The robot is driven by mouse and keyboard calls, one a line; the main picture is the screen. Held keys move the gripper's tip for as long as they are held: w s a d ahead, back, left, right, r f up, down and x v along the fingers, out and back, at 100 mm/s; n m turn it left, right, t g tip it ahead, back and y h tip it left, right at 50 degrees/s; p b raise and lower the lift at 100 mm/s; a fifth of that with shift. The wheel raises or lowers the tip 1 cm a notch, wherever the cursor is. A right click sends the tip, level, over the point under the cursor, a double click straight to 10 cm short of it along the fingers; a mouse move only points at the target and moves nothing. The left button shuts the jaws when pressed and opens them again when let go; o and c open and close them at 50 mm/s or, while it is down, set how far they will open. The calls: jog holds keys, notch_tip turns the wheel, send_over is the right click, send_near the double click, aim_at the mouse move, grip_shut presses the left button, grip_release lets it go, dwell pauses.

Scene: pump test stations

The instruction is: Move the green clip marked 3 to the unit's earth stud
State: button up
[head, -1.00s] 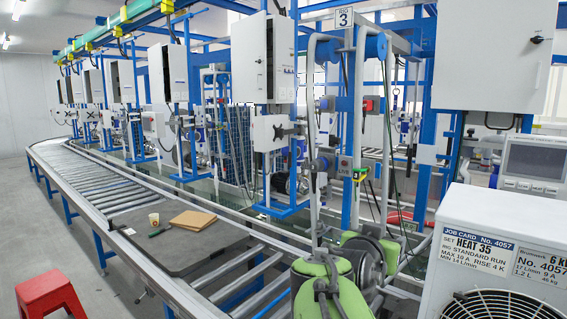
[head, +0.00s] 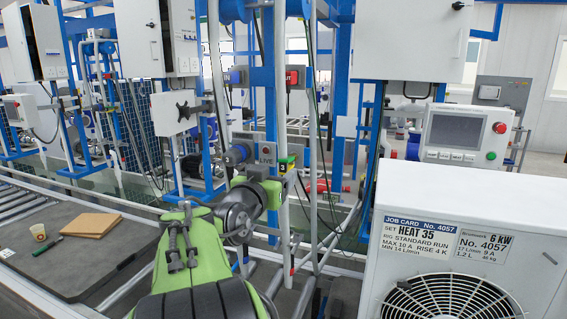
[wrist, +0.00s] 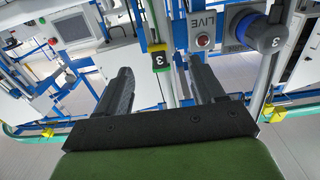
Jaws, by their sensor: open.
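My gripper (wrist: 160,70) is open and empty, and I see no contact with the clip. In the head view my green arm reaches toward the post. The unit (head: 440,200) is the white case at the right, with a job card and a fan grille. I cannot make out its earth stud.
The LIVE box (wrist: 203,32) with a red lamp and a blue valve (wrist: 262,32) marked 3 sit close beside the clip. Thin posts and hanging cables surround it. A control panel (head: 455,135) stands behind the unit. A conveyor mat (head: 75,245) holds a cardboard piece and a cup.

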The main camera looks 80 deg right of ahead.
aim_at(282, 168)
jog(key=d+p, duration=0.1)
jog(key=d, duration=0.2)
jog(key=d+p, duration=0.1)
jog(key=d, duration=0.2)
jog(key=s+d+p, duration=0.1)
jog(key=d, duration=0.1)
jog(key=shift+d+p, duration=0.4)
jog(key=shift+b, duration=0.65)
dwell(0.5)
grip_shut()
jog(key=shift+w+a+b, duration=0.15)
jog(key=shift+a+b, duration=0.2)
jog(key=shift+w+a+b, duration=0.2)
jog(key=shift+a+b, duration=1.7)
jog(key=shift+a, duration=0.8)
